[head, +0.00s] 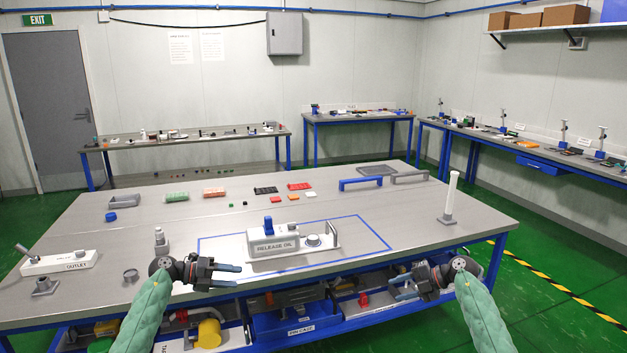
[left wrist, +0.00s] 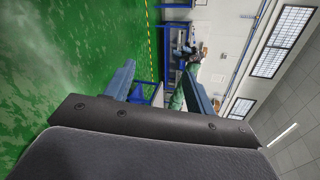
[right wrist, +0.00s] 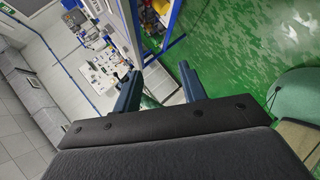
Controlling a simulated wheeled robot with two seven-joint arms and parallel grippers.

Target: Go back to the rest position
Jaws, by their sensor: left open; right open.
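My left gripper (head: 238,275) is over the front edge of the table, left of centre, open and empty, its fingers pointing right. In the left wrist view its two fingers (left wrist: 160,88) stand apart with nothing between them. My right gripper (head: 394,285) is at the table's front edge, right of centre, open and empty, its fingers pointing left. In the right wrist view its fingers (right wrist: 158,92) are also apart. The release oil unit (head: 274,243), a grey-white body with a blue top, stands inside the blue-outlined area between and beyond the grippers, touched by neither.
The grey table (head: 130,220) carries an outlet block (head: 58,262) at left, a white post (head: 451,195) at right, and blue and grey handles (head: 360,183) at the back. Bins, including a blue one (head: 290,326), sit under the front edge. Green floor (head: 560,285) is free at right.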

